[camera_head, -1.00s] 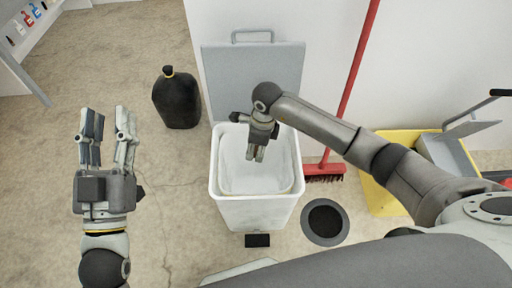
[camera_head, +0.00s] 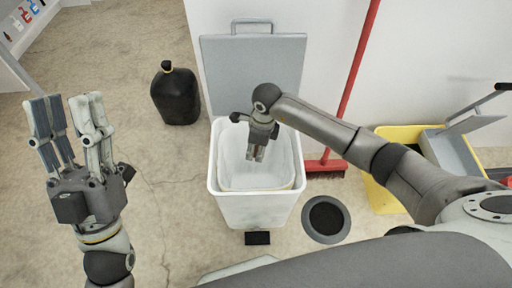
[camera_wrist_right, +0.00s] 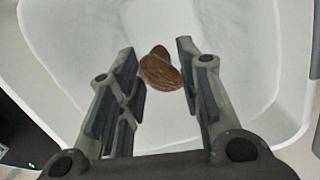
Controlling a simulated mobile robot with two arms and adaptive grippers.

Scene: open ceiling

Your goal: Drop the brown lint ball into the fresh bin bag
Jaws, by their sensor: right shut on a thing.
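The brown lint ball (camera_wrist_right: 160,72) shows in the right wrist view between the fingertips of my right gripper (camera_wrist_right: 158,62). The right gripper is shut on it. In the head view my right gripper (camera_head: 257,152) points down over the open mouth of the white bin, and the ball cannot be made out there. A pale bag (camera_head: 236,160) lines the inside of the bin (camera_head: 258,211). My left gripper (camera_head: 66,128) is open and empty at the left, over the floor and apart from the bin.
The bin's grey lid (camera_head: 254,75) stands open behind it, against the wall. A tied black bag (camera_head: 176,95) sits behind and left of the bin. A red broom (camera_head: 350,92), a dark round disc (camera_head: 326,219) and a yellow bucket (camera_head: 380,195) are on the right. The left floor is clear.

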